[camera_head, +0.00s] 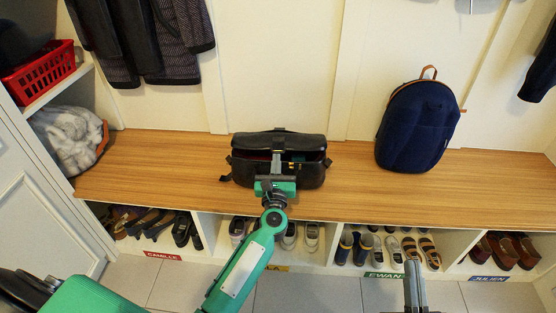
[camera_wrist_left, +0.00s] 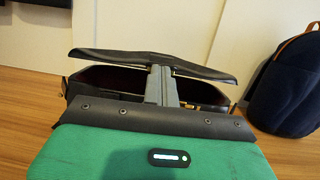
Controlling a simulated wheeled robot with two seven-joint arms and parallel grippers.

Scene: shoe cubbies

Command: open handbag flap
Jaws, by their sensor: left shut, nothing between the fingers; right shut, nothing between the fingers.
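The black handbag (camera_head: 313,176) sits upright on the wooden bench. Its flap (camera_head: 300,142) is lifted off the front, and a dark gap with a bit of red shows beneath it. In the left wrist view the flap (camera_wrist_left: 120,58) stands above the bag's opening. My left gripper (camera_head: 277,158) is shut and empty, reaching over the bag's front to the flap. Its fingertips (camera_wrist_left: 161,70) are at the flap's underside or lower edge; exact contact is unclear. My right gripper (camera_head: 412,272) is shut and empty, low in front of the cubbies.
A navy backpack (camera_head: 418,127) stands on the bench (camera_head: 200,185) to the right. A grey-white bag (camera_head: 70,137) and red basket (camera_head: 38,72) are at the left. Coats (camera_head: 145,40) hang above. Shoe cubbies lie below the bench. The bench between handbag and backpack is clear.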

